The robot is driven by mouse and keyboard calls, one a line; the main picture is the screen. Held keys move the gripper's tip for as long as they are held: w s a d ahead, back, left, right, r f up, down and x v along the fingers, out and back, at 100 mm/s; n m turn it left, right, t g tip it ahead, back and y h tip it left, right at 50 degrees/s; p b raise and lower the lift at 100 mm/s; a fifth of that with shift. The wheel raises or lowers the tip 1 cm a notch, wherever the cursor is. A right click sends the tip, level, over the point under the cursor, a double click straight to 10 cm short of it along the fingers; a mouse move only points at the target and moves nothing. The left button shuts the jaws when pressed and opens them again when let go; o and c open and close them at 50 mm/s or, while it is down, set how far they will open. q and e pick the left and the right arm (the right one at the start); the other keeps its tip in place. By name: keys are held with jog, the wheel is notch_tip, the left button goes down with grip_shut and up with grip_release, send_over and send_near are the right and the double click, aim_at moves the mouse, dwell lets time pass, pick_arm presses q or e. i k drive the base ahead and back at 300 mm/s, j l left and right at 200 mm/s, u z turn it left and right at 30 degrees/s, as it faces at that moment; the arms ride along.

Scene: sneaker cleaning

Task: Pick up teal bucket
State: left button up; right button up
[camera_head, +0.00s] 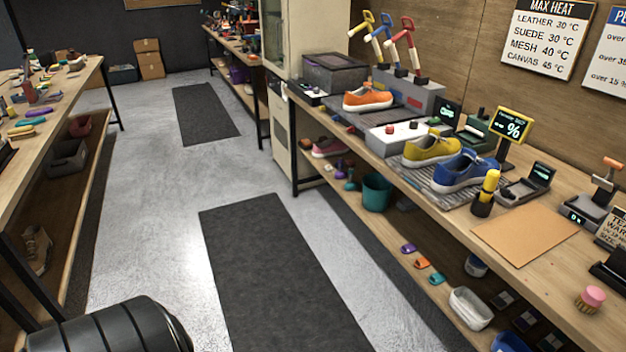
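The teal bucket (376,193) stands upright on the lower shelf of the long workbench on the right, under the tabletop. Its open rim faces up, and its upper part is close below the bench's front edge. A dark, ribbed part of my own body shows at the lower left. Neither of my grippers is in the picture, and nothing is seen holding the bucket.
The workbench (462,228) holds orange, yellow and blue sneakers. A dark mat (272,265) covers clear floor. Another bench stands left.

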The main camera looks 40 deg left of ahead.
aim_at(376, 194)
jog(key=u, duration=1)
jog(key=i, duration=0.35)
